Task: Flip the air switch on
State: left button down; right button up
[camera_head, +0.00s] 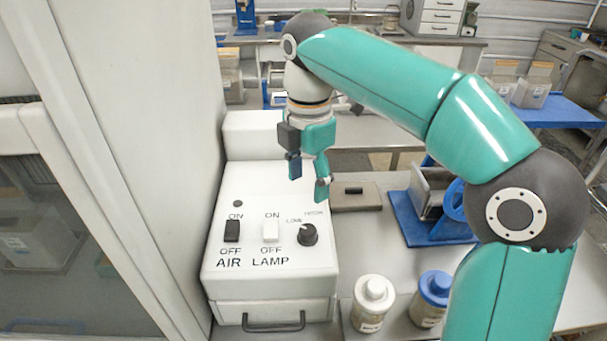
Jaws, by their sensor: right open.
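A white control box (220,262) stands on the bench beside a tall white cabinet wall. On its sloped face are a black AIR rocker switch (232,231), a white LAMP rocker switch (270,231) and a black round knob (308,235), with ON above and OFF below each switch. Which way the AIR switch is tipped is too small to tell. My right gripper (309,184) hangs fingers down above the back right of the box face, open and empty, apart from the switches. My left gripper is not in view.
Two jars, one white-lidded (372,303) and one blue-lidded (432,296), stand right of the box. A blue-based device (428,225) sits farther right. A grey-brown block (355,195) lies behind. The cabinet wall (150,130) closes off the left.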

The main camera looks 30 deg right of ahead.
aim_at(231, 234)
jog(key=k, duration=1)
